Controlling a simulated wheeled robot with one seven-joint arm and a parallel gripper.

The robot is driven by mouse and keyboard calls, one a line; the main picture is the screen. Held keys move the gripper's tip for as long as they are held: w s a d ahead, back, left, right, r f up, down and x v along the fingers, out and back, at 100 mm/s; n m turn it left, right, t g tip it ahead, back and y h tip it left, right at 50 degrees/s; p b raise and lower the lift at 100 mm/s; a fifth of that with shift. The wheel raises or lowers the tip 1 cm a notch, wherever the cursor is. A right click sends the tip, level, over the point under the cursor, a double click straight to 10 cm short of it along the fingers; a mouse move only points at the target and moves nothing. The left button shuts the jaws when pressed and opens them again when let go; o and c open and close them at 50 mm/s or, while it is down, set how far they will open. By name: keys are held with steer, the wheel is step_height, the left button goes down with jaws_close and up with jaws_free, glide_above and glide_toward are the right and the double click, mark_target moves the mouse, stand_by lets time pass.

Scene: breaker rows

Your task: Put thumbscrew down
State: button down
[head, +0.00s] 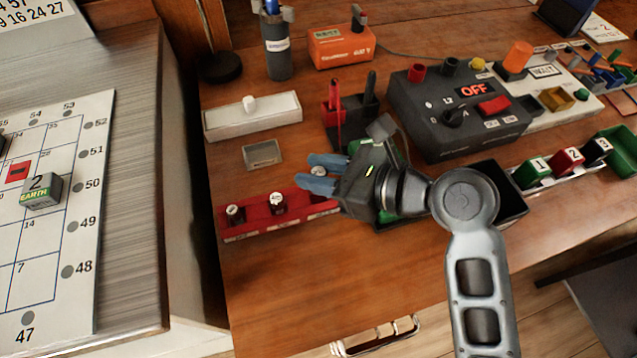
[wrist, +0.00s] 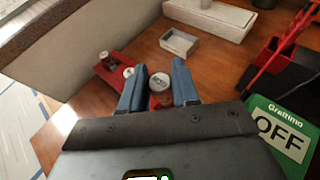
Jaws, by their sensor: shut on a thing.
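My gripper (head: 318,174) is shut on a thumbscrew (head: 318,171), a small dark cylinder with a pale labelled top. The wrist view shows the thumbscrew (wrist: 179,42) at the tips of the blue fingers (wrist: 160,66). It is held above the table, near the back edge of a long red rack (head: 258,224). Several similar dark pieces with pale tops stand in the rack, one of them (head: 278,202) left of the fingers. My gripper hides the rack's right end.
A shallow grey tray (head: 262,154) lies behind the rack, with a long white block (head: 253,116) farther back. A red-and-black probe holder (head: 337,120) stands behind my gripper. A dark control box (head: 462,117) stands to the right. Bare wood (head: 300,278) lies in front of the rack.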

step_height(320, 180, down, 4)
steer(key=shift+f+b, duration=0.1)
steer(key=shift+b, duration=0.35)
steer(key=c, duration=0.8)
jaws_free()
steer(key=shift+d, duration=0.1)
steer(key=p+v, duration=0.1)
steer(key=v, duration=1.1)
